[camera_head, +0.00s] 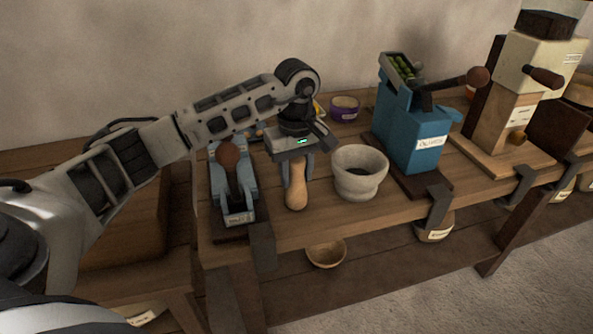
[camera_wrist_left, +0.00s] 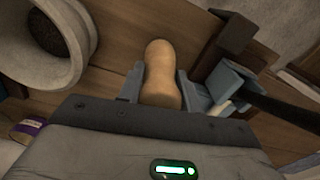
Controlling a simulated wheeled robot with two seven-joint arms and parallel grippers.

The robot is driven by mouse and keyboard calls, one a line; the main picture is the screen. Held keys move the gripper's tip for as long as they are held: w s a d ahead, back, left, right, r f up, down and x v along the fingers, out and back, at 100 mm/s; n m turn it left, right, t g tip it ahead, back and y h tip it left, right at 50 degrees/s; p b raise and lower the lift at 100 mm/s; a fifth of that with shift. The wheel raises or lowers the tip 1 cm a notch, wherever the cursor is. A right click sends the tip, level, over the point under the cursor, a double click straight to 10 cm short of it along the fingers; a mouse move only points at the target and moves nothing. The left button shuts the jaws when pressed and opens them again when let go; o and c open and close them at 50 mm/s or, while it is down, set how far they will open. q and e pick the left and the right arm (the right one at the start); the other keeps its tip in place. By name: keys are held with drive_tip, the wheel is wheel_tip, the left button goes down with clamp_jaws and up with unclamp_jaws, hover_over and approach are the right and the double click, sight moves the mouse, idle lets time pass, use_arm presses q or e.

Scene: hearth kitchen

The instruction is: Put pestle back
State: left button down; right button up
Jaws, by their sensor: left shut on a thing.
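The pestle (camera_head: 296,189) is pale tan wood with a rounded lower end. My left gripper (camera_head: 297,167) is shut on its upper part and holds it upright, just left of the mortar. In the left wrist view the pestle (camera_wrist_left: 160,72) sits between the two fingers (camera_wrist_left: 157,88). I cannot tell whether its lower end touches the bench. The mortar (camera_head: 360,172) is a grey stone bowl on the bench; it shows at the upper left of the left wrist view (camera_wrist_left: 80,50), with dark contents. My right gripper is not in view.
A blue-grey press (camera_head: 237,200) with a dark lever stands left of the pestle. A blue mill (camera_head: 412,140) stands right of the mortar, and a tall grinder (camera_head: 525,90) further right. A purple-labelled jar (camera_head: 344,108) sits behind. A small bowl (camera_head: 326,254) is on the lower shelf.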

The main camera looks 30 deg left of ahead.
use_arm(q)
drive_tip(key=shift+f, duration=0.25)
drive_tip(key=c, duration=0.9)
unclamp_jaws()
drive_tip(key=shift+c, duration=0.2)
drive_tip(key=shift+r, duration=0.2)
wheel_tip(320, 180, up, 12)
drive_tip(key=shift+r, duration=0.1)
